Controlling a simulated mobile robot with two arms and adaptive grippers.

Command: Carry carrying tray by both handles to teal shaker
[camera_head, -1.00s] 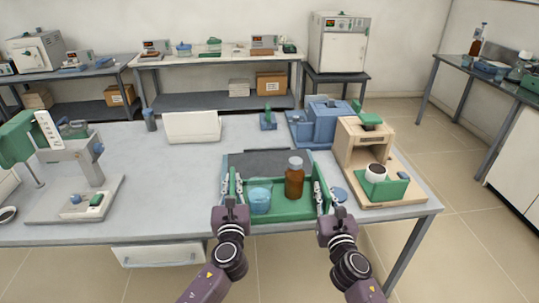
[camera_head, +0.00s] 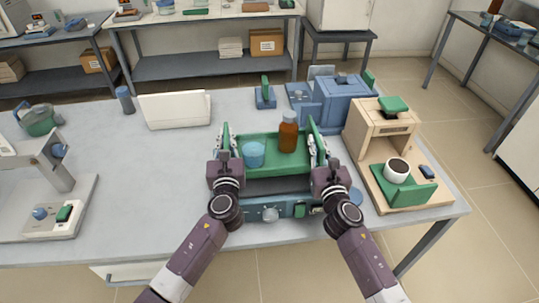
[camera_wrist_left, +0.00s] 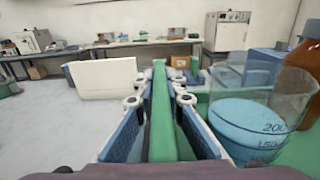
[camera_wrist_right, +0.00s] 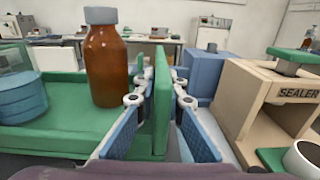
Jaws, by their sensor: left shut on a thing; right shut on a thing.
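My right gripper (camera_head: 318,150) is shut on the right handle (camera_wrist_right: 160,105). The tray appears raised above the blue-teal shaker (camera_head: 248,212), whose front panel with a knob shows below it. The shaker's top is mostly hidden, so I cannot tell the gap.
A wooden-coloured sealer (camera_head: 383,135) with a white cup (camera_head: 396,171) stands close to the right. A blue machine (camera_head: 335,104) is behind right. A white case (camera_head: 175,109) and a stirrer stand (camera_head: 50,205) are left. The table (camera_head: 140,175) between them is bare.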

